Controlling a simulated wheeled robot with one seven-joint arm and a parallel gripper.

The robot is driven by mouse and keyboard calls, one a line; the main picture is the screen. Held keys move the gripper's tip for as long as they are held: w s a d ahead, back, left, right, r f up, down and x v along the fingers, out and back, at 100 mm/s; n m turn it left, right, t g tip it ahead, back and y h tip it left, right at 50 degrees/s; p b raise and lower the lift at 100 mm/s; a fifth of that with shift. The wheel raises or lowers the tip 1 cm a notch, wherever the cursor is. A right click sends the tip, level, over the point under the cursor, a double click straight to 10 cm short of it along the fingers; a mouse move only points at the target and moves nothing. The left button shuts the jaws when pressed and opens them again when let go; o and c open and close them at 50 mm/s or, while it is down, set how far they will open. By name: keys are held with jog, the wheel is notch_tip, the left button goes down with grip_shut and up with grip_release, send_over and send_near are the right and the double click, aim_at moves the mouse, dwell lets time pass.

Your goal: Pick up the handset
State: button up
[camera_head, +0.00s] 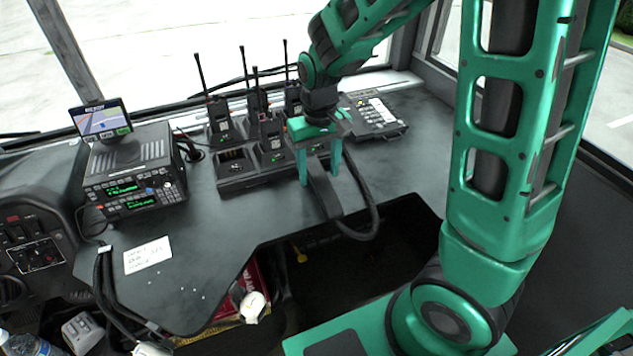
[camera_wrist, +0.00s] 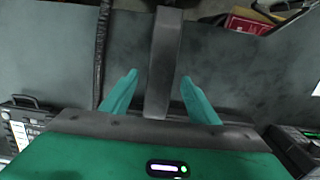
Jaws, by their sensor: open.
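The handset (camera_head: 325,193) is a long black bar lying near the front edge of the dark desk, beside the radio chargers. In the wrist view the handset (camera_wrist: 164,55) runs upright through the middle of the picture. My gripper (camera_head: 319,178) points down over it, with its green fingers apart. In the wrist view my gripper (camera_wrist: 160,77) has one finger on each side of the handset, with a gap visible on both sides. The handset's near end in that view is hidden under the gripper body.
A thick black cord (camera_head: 372,208) loops right of the handset. Radios stand in a charger bank (camera_head: 232,183) to the left. A keypad unit (camera_head: 375,117) sits behind right. A radio console (camera_head: 135,185) and paper note (camera_head: 147,255) are farther left. Beyond the front edge is a dark opening.

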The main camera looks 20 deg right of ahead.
jog(key=shift+f, duration=1.1)
jog(key=c, duration=1.3)
jog(key=shift+c, duration=0.2)
jog(key=shift+r, duration=0.15)
